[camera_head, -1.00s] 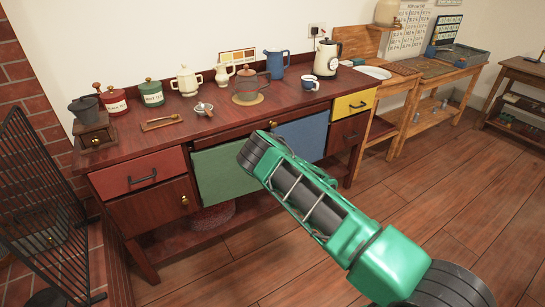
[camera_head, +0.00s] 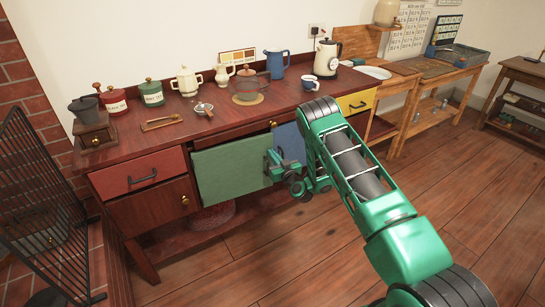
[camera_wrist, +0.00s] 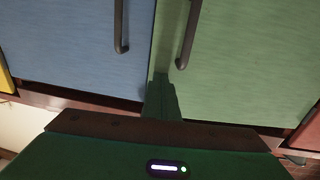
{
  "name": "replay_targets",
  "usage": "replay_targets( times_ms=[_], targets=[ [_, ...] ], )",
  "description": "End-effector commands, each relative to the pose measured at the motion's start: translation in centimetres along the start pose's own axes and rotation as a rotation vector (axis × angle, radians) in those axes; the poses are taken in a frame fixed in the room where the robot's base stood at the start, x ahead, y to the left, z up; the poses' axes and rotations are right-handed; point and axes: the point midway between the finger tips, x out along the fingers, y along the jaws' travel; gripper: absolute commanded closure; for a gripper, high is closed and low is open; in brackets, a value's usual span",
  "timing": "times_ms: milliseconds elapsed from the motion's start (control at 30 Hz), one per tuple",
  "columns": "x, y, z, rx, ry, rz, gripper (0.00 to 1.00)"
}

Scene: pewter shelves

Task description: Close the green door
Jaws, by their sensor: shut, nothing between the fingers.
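The green door (camera_head: 230,170) is on the front of the long wooden cabinet, left of the blue door (camera_head: 287,138). It seems to stand slightly out from the cabinet front, but how far is hard to tell. My gripper (camera_head: 273,163) is shut and empty at the green door's right edge. The wrist view is turned over, with the green door (camera_wrist: 235,60) on the right and the blue door (camera_wrist: 80,45) on the left. There my gripper (camera_wrist: 160,80) points at the green door's edge, below its dark handle (camera_wrist: 188,35). Whether it touches the door is unclear.
A red drawer (camera_head: 140,174) is left of the green door and a yellow one (camera_head: 355,103) is at the right end. A kettle, pots and cups stand on the cabinet top (camera_head: 160,138). A black rack (camera_head: 40,215) stands at the left. The floor in front is clear.

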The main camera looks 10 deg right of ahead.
Motion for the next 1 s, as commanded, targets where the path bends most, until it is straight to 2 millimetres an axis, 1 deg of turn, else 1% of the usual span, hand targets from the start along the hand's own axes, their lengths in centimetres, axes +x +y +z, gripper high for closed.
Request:
replay_targets(
  times_ms=[100,567,667,800,1000],
  targets=[
    [0.4,0.1,-0.1,0.001,0.000,0.002,1.00],
    [0.7,0.1,0.0,0.000,0.000,-0.005,1.00],
    [1.7,0.2,0.0,0.000,0.004,-0.032,1.00],
    [3.5,0.3,0.0,0.001,0.005,-0.086,1.00],
    [5.1,0.3,0.0,-0.001,0.002,-0.133,1.00]
  ],
)
